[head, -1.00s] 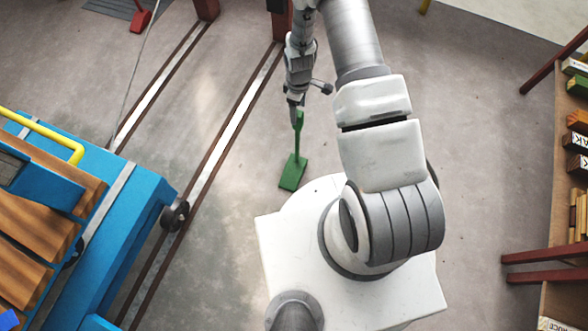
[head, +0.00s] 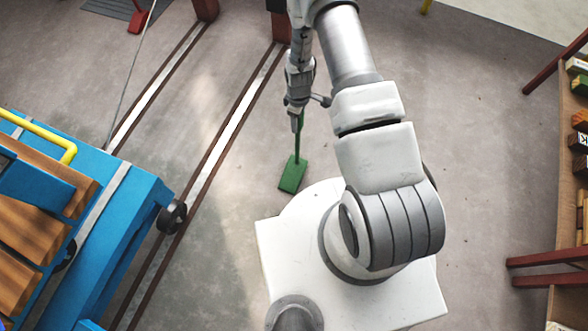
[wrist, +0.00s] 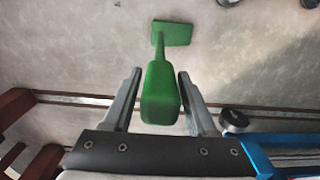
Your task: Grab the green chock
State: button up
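The green chock (head: 292,175) is on the floor just right of the rail in the head view, its flat foot down and its thin handle rising toward my gripper. In the wrist view the wide end of its handle (wrist: 161,92) stands between the fingers of my gripper (wrist: 155,75). A gap shows on each side of the handle, so my gripper is open around it. In the head view my gripper (head: 298,122) is over the top of the handle and hides part of it.
A blue cart (head: 110,230) with wooden slats and a yellow handle (head: 40,132) stands at left by the rails (head: 232,115). A red chock (head: 139,18) lies at upper left. A shelf (head: 566,190) with wood blocks is at right. Floor between my base and the shelf is clear.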

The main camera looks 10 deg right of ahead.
grip_shut()
dwell(1.1)
